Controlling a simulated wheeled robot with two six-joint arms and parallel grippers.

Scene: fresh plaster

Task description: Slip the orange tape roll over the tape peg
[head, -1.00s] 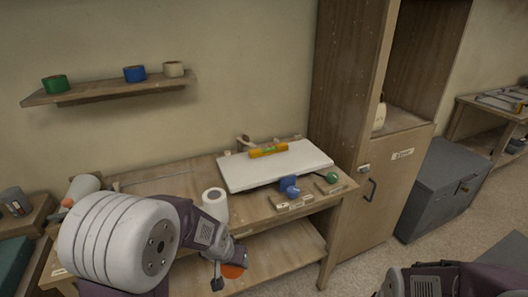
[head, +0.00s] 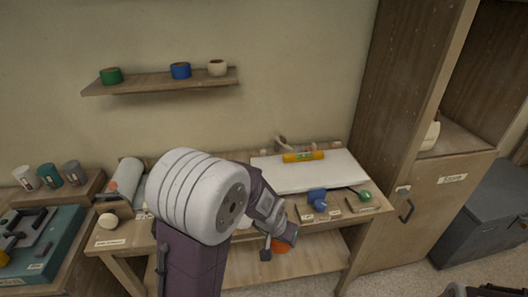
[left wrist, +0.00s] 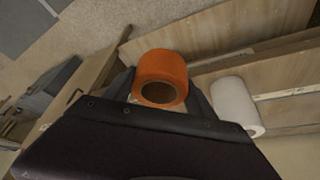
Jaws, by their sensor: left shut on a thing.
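The orange tape roll (head: 282,246) is held in my left gripper (head: 279,250), in front of the workbench and below its top. In the left wrist view the orange roll (left wrist: 161,66) sits between the two dark fingers, its round hole facing the camera. My left gripper is shut on it. I cannot pick out the tape peg for certain; my left arm hides part of the bench. My right gripper is not in view; only a bit of my right arm shows at the lower right corner of the head view.
A wall shelf (head: 160,83) bears green (head: 111,76), blue (head: 180,71) and cream (head: 217,68) rolls. A white board (head: 270,176) with a yellow level (head: 303,156) lies on the bench. A blue tool (head: 317,199) is at its front edge.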

